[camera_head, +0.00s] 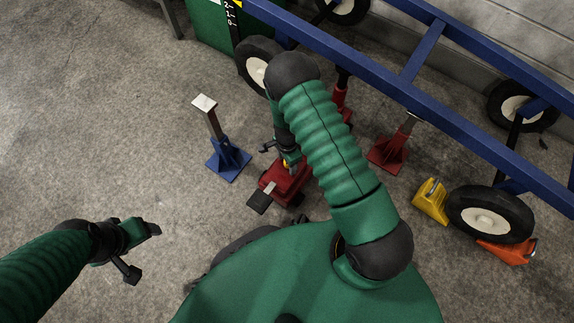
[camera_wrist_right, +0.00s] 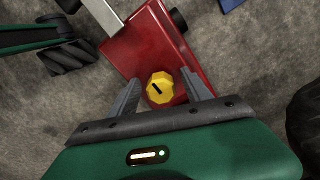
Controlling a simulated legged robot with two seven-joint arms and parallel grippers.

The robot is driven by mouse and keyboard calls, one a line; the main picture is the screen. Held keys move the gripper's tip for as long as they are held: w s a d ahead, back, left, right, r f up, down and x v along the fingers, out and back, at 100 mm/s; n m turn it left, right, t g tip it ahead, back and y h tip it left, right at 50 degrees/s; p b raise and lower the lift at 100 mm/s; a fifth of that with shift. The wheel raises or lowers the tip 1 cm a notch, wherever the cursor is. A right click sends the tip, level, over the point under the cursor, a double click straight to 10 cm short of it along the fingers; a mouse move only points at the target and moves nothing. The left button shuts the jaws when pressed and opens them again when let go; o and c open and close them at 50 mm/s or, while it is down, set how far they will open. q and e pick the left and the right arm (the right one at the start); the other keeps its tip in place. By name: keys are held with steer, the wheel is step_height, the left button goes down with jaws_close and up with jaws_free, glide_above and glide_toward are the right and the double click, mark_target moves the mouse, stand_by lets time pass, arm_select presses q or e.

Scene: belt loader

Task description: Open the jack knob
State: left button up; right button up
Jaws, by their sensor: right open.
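The red jack (camera_head: 290,181) sits on the floor below my right arm. In the right wrist view the jack's red body (camera_wrist_right: 150,48) fills the upper middle. Its yellow knob (camera_wrist_right: 160,88) is faceted with a dark slot mark. My right gripper (camera_wrist_right: 161,80) is open, one finger on each side of the knob, with gaps showing on both sides. Whether the fingers reach down to the knob's height I cannot tell. In the head view the right gripper (camera_head: 281,156) is partly hidden by my arm. My left gripper (camera_head: 142,252) is open and empty over bare floor at lower left.
A blue jack stand (camera_head: 228,160) stands left of the jack, and a red stand (camera_head: 389,152) to its right. A blue trailer frame (camera_head: 400,78) on wheels crosses the upper right. Yellow (camera_head: 431,202) and orange (camera_head: 507,251) chocks flank a wheel (camera_head: 490,215). Floor at left is clear.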

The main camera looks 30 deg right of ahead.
steer(key=shift+f, duration=0.1)
jaws_close()
stand_by(0.4)
steer(key=n+p, duration=0.1)
steer(key=n, duration=0.1)
steer(key=n+p, duration=0.1)
steer(key=p, duration=0.1)
steer(key=shift+s+r+n, duration=0.15)
steer(key=shift+r+n, duration=0.05)
steer(key=shift+n, duration=0.2)
steer(key=n+p, duration=0.3)
steer(key=n, duration=0.1)
steer(key=shift+s+d, duration=0.1)
steer(key=n+p, duration=0.2)
steer(key=n, duration=0.3)
steer(key=shift+d+f, duration=0.1)
steer(key=n, duration=0.2)
steer(key=n+p, duration=0.1)
steer(key=n, duration=0.2)
steer(key=shift+d+f+p, duration=0.1)
steer(key=shift+d+p, duration=0.1)
steer(key=shift+p, duration=0.1)
